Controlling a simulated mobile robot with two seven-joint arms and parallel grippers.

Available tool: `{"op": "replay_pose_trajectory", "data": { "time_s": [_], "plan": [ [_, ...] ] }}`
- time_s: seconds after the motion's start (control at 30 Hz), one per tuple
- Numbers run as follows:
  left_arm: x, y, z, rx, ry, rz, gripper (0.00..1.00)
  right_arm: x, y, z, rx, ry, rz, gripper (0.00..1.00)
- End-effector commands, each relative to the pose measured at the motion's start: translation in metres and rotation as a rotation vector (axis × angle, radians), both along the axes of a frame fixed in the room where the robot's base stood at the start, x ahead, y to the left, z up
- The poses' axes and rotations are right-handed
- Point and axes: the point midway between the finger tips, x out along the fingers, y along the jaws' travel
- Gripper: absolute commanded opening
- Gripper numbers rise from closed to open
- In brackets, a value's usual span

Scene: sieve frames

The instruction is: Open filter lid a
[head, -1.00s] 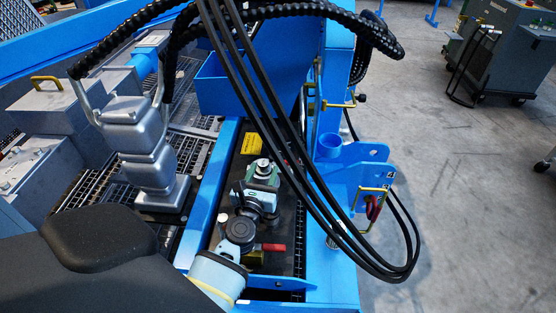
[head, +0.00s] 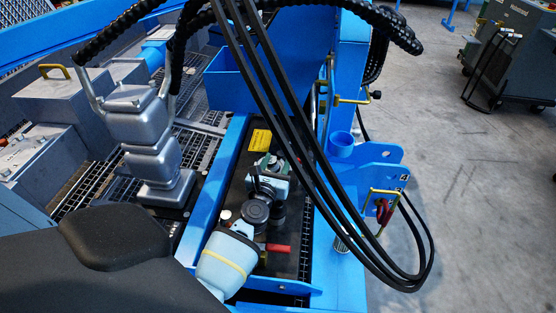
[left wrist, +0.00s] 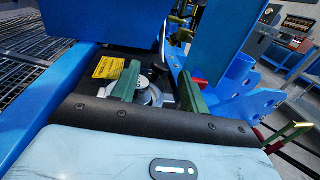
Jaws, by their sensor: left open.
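A round silvery metal piece, which looks like filter lid a (left wrist: 150,97), sits on the dark panel in the left wrist view, partly hidden by my gripper. My left gripper (left wrist: 158,78) is open, with its green fingers on either side of that piece. In the head view my left gripper (head: 269,167) is over the same spot on the dark panel and mostly covers the lid. Whether the fingers touch it I cannot tell. My right gripper is in neither view.
A yellow label (head: 260,140) lies behind the gripper. A red handle (head: 279,248) is beside my wrist. Thick black hoses (head: 290,140) hang close to its right. Blue frame walls (head: 212,185) bound the panel. A grey metal post unit (head: 150,150) stands left.

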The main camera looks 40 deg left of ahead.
Motion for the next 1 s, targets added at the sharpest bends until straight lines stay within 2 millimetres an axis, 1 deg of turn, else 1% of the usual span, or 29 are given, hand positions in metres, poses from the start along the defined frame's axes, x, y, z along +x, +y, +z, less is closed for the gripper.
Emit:
{"op": "replay_pose_trajectory", "data": {
  "time_s": [0.1, 0.2, 0.47, 0.57, 0.8, 0.83, 1.0],
  "plan": [
    [0.0099, 0.0046, -0.0008, 0.002, 0.001, 0.0, 0.44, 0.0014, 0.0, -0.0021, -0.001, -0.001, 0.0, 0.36],
    [0.0137, 0.0061, -0.0004, 0.001, 0.0, 0.0, 0.44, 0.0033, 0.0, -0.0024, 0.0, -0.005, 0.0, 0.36],
    [0.0148, 0.0064, -0.0001, 0.0, 0.0, 0.0, 0.44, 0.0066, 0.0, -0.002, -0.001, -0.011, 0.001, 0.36],
    [0.0147, 0.0064, -0.0001, 0.0, 0.0, 0.0, 0.34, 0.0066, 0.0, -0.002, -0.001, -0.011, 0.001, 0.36],
    [0.0146, 0.0064, -0.0002, 0.0, 0.0, 0.0, 0.03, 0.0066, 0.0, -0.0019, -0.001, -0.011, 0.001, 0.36],
    [0.0146, 0.0064, -0.0002, 0.0, 0.0, 0.0, 0.0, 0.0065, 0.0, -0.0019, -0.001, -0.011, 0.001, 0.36],
    [0.0145, 0.0063, -0.0003, 0.0, 0.001, 0.0, 0.0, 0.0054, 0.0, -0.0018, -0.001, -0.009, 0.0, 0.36]
  ]
}}
